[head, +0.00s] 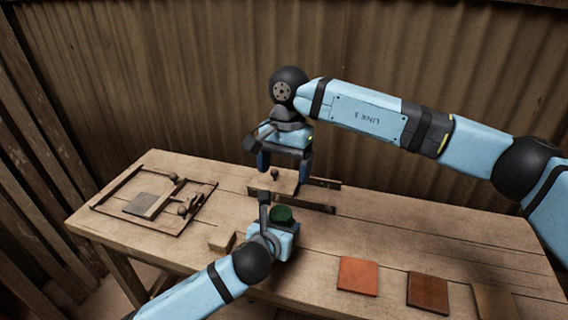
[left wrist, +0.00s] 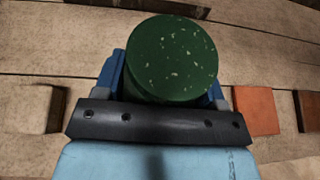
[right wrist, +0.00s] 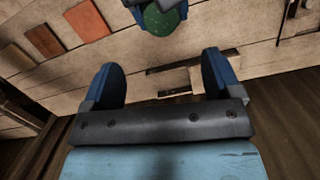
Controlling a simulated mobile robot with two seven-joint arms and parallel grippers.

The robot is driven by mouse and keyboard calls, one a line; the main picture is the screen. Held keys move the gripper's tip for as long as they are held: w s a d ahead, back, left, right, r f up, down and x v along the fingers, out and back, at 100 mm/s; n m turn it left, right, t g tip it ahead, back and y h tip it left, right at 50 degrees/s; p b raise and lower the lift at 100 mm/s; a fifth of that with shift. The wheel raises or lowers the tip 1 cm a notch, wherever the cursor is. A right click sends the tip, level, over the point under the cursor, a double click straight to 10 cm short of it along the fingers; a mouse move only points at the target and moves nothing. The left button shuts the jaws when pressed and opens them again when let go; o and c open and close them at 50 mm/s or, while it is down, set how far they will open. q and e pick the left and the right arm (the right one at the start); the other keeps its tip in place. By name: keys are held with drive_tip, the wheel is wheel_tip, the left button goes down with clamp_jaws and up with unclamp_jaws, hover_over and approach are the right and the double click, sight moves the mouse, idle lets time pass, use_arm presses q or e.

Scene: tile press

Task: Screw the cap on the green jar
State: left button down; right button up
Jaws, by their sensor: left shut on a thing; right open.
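The green jar (head: 284,214) is upright near the front middle of the table. Its round, pale-flecked green top (left wrist: 172,58) faces the left wrist camera. It also shows at the top of the right wrist view (right wrist: 161,18). My left gripper (head: 279,231) is shut around the jar, with one blue finger on each side. I cannot tell whether the green top is the cap or the jar itself, and I make out no separate cap. My right gripper (head: 284,164) points down behind the jar, apart from it. Its fingers (right wrist: 165,78) are open with nothing between them.
An orange tile (head: 358,275), a brown tile (head: 428,292) and a tan tile (head: 492,302) lie at front right. A wooden block (head: 222,240) sits left of the jar. A wooden frame with a slab (head: 140,205) lies at left. Dark slotted strips (head: 310,205) lie behind the jar.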

sight(281, 213)
drive_tip(key=shift+r+n, duration=0.4)
drive_tip(key=shift+r, duration=0.15)
drive_tip(key=f, duration=0.4)
drive_tip(key=s+f, duration=0.1)
drive_tip(key=f, duration=0.7)
drive_tip(key=shift+s+a, duration=0.3)
drive_tip(key=shift+a, duration=0.05)
drive_tip(key=c, duration=1.1)
drive_tip(key=o, duration=1)
drive_tip(key=shift+r, duration=0.1)
